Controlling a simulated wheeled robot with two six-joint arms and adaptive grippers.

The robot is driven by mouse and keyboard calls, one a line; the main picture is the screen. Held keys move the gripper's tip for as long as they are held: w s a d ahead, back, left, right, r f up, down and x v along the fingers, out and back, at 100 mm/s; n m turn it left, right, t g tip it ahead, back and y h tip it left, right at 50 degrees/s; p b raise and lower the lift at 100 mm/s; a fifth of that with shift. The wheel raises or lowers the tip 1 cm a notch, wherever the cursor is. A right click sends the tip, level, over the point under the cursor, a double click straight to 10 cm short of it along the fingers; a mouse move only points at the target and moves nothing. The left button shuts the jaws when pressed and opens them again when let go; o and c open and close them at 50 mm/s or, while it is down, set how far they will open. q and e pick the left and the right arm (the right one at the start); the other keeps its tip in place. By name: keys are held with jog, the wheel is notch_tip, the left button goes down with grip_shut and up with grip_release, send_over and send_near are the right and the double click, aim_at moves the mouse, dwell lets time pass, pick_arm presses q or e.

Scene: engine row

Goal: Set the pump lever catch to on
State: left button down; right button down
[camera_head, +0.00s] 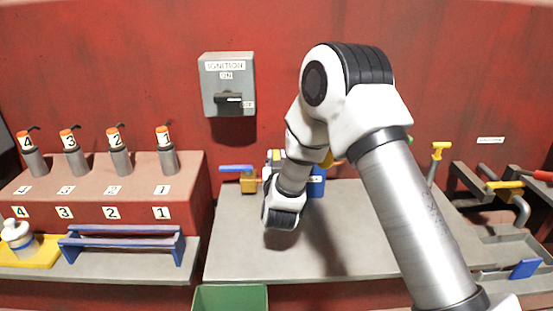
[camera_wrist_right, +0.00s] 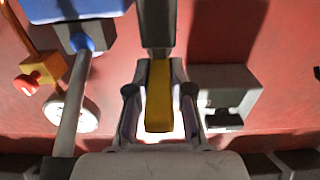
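A yellow piece (camera_wrist_right: 159,90) on a dark grey bar (camera_wrist_right: 158,30) shows in the right wrist view; it looks like part of the pump lever, but no label is readable. The fingers of my right gripper (camera_wrist_right: 159,104) stand on both sides of it, apart, with a narrow gap on each side. In the head view my right wrist hides the fingers and most of the pump. A blue block (camera_head: 317,186) shows behind the wrist; blue also shows in the wrist view (camera_wrist_right: 75,9). The catch's setting cannot be read. My left gripper is not in view.
The grey ignition box (camera_head: 229,84) hangs on the red wall. A blue-handled valve (camera_head: 246,179) stands at the bench's (camera_head: 240,243) back left. A yellow-topped lever (camera_head: 439,152) stands right of my arm. A blue rack (camera_head: 122,242) is at left, a green bin (camera_head: 230,297) below.

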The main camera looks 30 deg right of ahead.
jog(key=shift+d, duration=0.1)
jog(key=shift+s+d+n+t+y, duration=0.15)
jog(key=shift+d+n+t+y, duration=0.1)
jog(key=shift+n+t+y, duration=0.4)
jog(key=n+y, duration=0.2)
jog(key=y, duration=0.1)
jog(key=n+t+y+p, duration=0.1)
jog(key=y, duration=0.1)
jog(key=shift+d, duration=0.25)
jog(key=c, duration=1.1)
grip_release()
jog(key=shift+o, duration=0.3)
jog(key=shift+f, duration=0.1)
